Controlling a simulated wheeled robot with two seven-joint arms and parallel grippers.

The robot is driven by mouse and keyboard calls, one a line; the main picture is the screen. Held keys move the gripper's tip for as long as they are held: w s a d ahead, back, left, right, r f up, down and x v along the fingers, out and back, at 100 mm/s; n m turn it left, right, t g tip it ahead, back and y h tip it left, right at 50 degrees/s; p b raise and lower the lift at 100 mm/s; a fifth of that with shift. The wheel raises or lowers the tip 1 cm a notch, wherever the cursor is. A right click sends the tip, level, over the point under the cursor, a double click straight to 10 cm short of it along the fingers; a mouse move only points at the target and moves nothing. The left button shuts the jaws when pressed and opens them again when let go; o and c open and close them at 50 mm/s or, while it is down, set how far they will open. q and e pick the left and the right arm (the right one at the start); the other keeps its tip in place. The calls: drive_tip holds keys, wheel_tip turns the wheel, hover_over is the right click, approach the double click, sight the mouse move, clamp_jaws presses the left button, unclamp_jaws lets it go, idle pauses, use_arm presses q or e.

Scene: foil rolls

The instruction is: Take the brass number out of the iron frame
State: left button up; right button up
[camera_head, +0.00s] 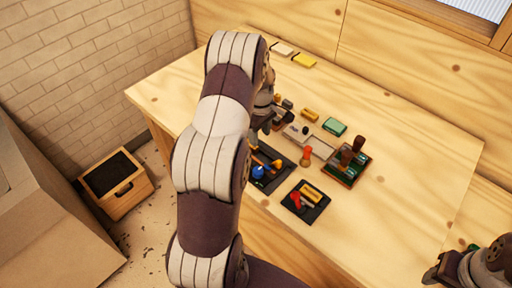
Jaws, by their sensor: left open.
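My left gripper (268,122) is over the back left part of the table, open, its jaws partly hidden behind my own arm. Just right of it lies a small grey frame-like piece (320,148), which may be the iron frame; it is too small to be sure. A small yellow block (310,115) lies behind it, apart from it. I cannot make out a brass number for certain. My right gripper (432,274) is at the lower right edge, away from these things; its jaws are too dark to read.
The wooden table (420,150) is bare on its right side. A dark tray with a blue-knobbed tool (258,172), a black tray (316,213), an orange-red peg (306,157), a stamp stand (345,179) and a green box (334,127) crowd the middle. A wooden crate (122,203) stands on the floor.

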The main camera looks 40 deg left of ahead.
sight(257, 148)
use_arm(q)
drive_tip(key=f, duration=0.1)
drive_tip(key=f+p, duration=0.1)
drive_tip(key=f, duration=0.1)
drive_tip(key=s+f+p, duration=0.1)
drive_tip(key=f, duration=0.1)
drive_tip(key=shift+a+f, duration=0.2)
drive_tip(key=shift+a, duration=0.15)
drive_tip(key=shift+w+f, duration=0.15)
drive_tip(key=shift+d, duration=0.15)
drive_tip(key=shift+c, duration=0.9)
clamp_jaws()
drive_tip(key=shift+r, duration=0.2)
